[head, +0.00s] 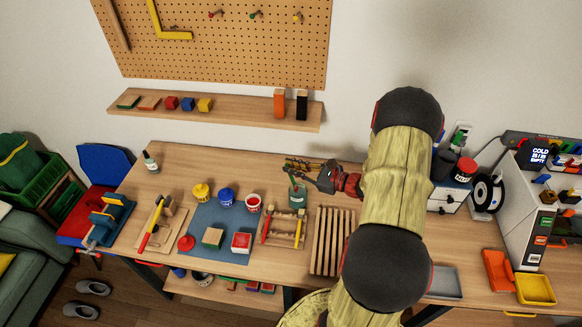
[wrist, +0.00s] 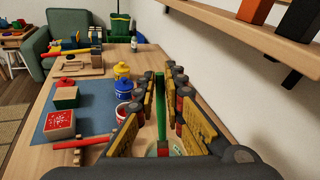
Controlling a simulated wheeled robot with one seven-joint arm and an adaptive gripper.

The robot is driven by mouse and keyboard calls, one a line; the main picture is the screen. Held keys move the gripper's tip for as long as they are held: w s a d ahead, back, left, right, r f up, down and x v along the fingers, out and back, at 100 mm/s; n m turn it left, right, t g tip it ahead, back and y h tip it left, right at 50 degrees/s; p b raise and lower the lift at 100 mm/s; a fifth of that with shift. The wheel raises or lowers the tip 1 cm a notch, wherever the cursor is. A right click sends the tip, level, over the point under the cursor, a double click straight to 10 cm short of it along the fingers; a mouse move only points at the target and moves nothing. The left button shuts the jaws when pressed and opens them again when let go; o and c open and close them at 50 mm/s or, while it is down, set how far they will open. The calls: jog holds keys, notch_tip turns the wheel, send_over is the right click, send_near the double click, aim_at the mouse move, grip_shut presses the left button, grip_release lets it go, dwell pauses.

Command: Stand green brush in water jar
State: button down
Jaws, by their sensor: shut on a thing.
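The green brush (wrist: 160,98) stands roughly upright between the yellow-padded fingers of my gripper (wrist: 157,90), which is shut on it. In the head view my gripper (head: 304,167) reaches left from the arm, just above the water jar (head: 297,198). The brush's lower end runs down to the jar's mouth. I cannot tell how deep it sits or whether it touches the bottom.
A wooden rack (head: 285,243) with other brushes stands in front of the jar. A red paint pot (head: 253,204), blue pot (head: 226,197) and yellow pot (head: 201,193) stand to its left. A slatted wooden rack (head: 331,241) is at right. The wall shelf (head: 220,111) overhangs behind.

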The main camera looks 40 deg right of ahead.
aim_at(293, 179)
jog(key=shift+s+d+f+b, duration=0.1)
jog(key=shift+d+f+b, duration=0.2)
jog(key=shift+f+b, duration=0.75)
jog(key=shift+s+d+f+b, duration=0.2)
jog(key=shift+f+b, duration=0.45)
jog(key=shift+f, duration=0.7)
jog(key=shift+s+d+f+b, duration=0.1)
jog(key=shift+d+f+b, duration=0.25)
jog(key=shift+f+b, duration=0.7)
jog(key=shift+f, duration=0.15)
jog(key=c, duration=1.8)
grip_release()
jog(key=shift+p, duration=0.3)
jog(key=shift+s+d+r+p, duration=0.35)
jog(key=shift+s+r, duration=0.15)
jog(key=shift+s, duration=0.25)
jog(key=shift+s+d+r+p, duration=0.2)
jog(key=shift+s+r+p, duration=0.25)
jog(key=shift+s, duration=0.35)
jog(key=shift+s+d+r+p, duration=0.3)
jog(key=shift+s+r, duration=0.2)
jog(key=shift+s, duration=0.25)
